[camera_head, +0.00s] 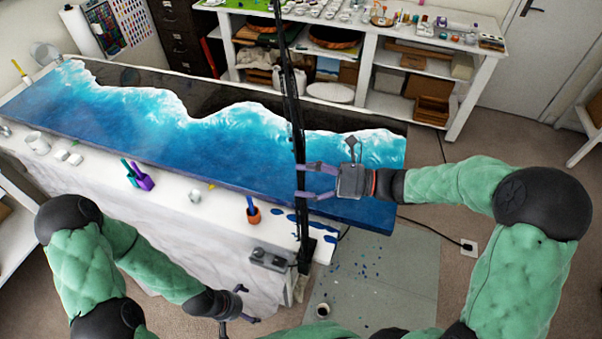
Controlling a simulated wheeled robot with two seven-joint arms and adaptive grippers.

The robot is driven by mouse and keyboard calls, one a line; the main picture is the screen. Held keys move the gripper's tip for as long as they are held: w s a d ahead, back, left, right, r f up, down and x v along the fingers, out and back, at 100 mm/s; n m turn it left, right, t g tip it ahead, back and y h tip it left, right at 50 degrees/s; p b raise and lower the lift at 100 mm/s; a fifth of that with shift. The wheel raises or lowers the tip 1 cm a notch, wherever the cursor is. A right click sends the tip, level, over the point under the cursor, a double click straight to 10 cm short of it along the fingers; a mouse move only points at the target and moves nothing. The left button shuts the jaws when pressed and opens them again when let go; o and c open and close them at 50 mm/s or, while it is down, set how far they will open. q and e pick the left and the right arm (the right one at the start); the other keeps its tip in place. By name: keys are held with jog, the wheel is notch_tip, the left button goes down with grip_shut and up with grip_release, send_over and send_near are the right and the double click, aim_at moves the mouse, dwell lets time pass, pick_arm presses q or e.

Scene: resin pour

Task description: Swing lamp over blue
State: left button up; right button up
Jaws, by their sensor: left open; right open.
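The lamp shows as a tall black pole (291,95), clamped at the table's front right corner and rising past the top edge of the view; its head is out of view. The blue resin (130,130) covers the long slab, with white foam-like edges against a dark strip. My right gripper (301,182) is open over the right end of the slab, its fingertips at the pole; I cannot tell whether they touch it. My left gripper (249,305) is open and empty, low in front of the table's cloth-covered side.
An orange cup (254,216), purple holder (144,181) and white cups (38,145) stand along the table's front edge. A grey power box (270,259) sits by the clamp. A white shelf (470,95) with supplies stands behind. A stained grey mat (385,275) covers the floor at right.

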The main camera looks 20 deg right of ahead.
aim_at(298, 176)
jog(key=shift+w+a, duration=0.3)
jog(key=shift+a, duration=0.3)
grip_shut()
jog(key=shift+s+a+n+g+y+p, duration=0.1)
jog(key=shift+a+n+g+y+p, duration=0.15)
jog(key=shift+a+n+g+p, duration=0.6)
jog(key=shift+n+g+y+p, duration=0.2)
jog(key=shift+n+g+p, duration=0.3)
jog(key=shift+g, duration=0.85)
jog(key=shift+s+a+n+g+y+p, duration=0.1)
jog(key=shift+a+n+g+y+p, duration=0.3)
jog(key=shift+n+g, duration=0.6)
jog(key=shift+g, duration=0.3)
grip_release()
